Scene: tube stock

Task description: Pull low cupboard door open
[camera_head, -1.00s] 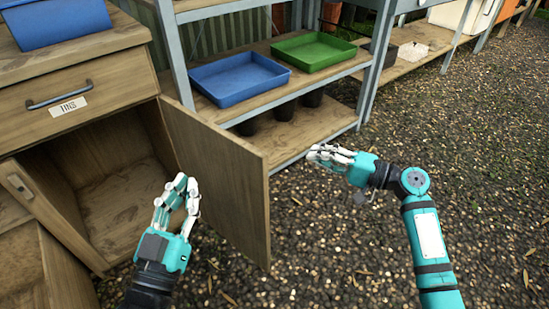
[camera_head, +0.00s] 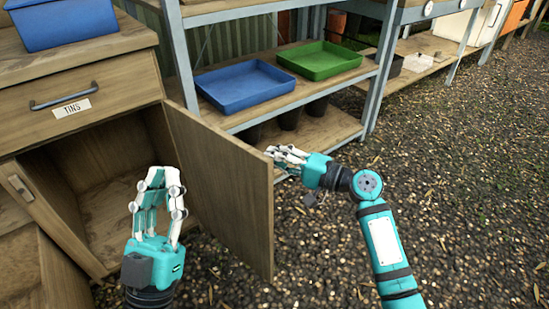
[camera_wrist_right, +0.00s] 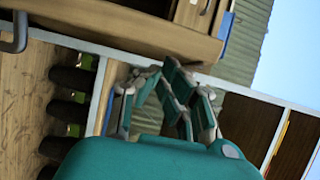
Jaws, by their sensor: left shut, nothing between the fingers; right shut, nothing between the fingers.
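The low cupboard (camera_head: 95,262) stands at the left under a drawer labelled TINS (camera_head: 85,95). Its wooden door (camera_head: 225,180) is swung wide open, sticking out over the gravel, and the cupboard's inside shows. My left gripper (camera_head: 163,178) is shut and empty in front of the opening, to the left of the door. My right gripper (camera_head: 280,156) is shut and empty by the upper corner of the door's free edge; whether it touches is unclear. Its fingers also show in the right wrist view (camera_wrist_right: 165,100), with nothing in them.
Metal shelving behind the door holds a blue tray (camera_head: 240,101) and a green tray (camera_head: 345,63). Dark pots (camera_head: 289,118) stand on its bottom shelf. A blue box (camera_head: 62,22) sits on the cupboard top. Open gravel (camera_head: 460,200) lies to the right.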

